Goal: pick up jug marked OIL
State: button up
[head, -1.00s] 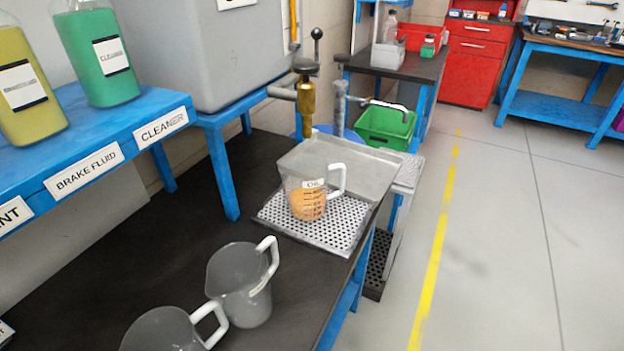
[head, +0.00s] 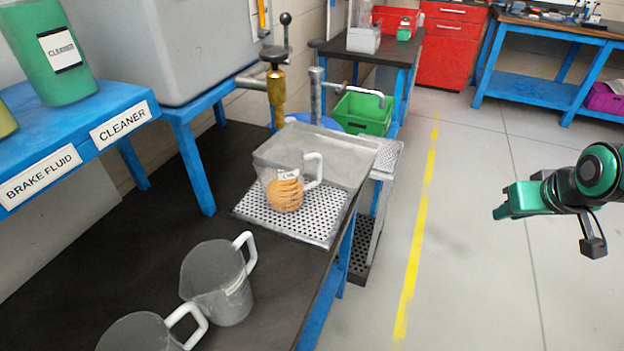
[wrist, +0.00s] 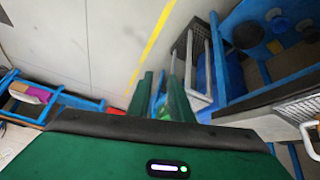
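The jug marked OIL (head: 285,187) is a clear jug with orange-brown liquid and a white handle on its right. It stands upright on a perforated metal drip tray (head: 325,228), below a brass tap (head: 277,95). My gripper (head: 503,205) is in the air over the floor, well to the right of the jug and apart from it. In the wrist view my gripper's two green fingers (wrist: 160,90) are apart, with nothing clearly held between them. A white handle at that view's right edge may be the jug's; I cannot tell.
Two empty clear jugs (head: 215,282) with white handles stand nearer on the black bench (head: 120,235). A blue shelf (head: 75,165) with bottles is at left. A green bin (head: 363,113) sits behind the tray. The grey floor (head: 470,280) at right is clear.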

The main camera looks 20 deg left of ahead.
jog(key=w+a+n+t+y, duration=0.2)
jog(key=w+a+n+y, duration=0.15)
jog(key=a, duration=1.25)
jog(key=n+y, duration=0.4)
jog(key=y, duration=0.2)
send_near(321, 166)
jog(key=d+x, duration=0.1)
jog(key=x, duration=0.3)
jog(key=shift+w+a+f+y, duration=0.15)
jog(key=shift+a+y, duration=0.1)
jog(key=shift+a, duration=0.25)
jog(key=shift+x, duration=5.15)
grip_shut()
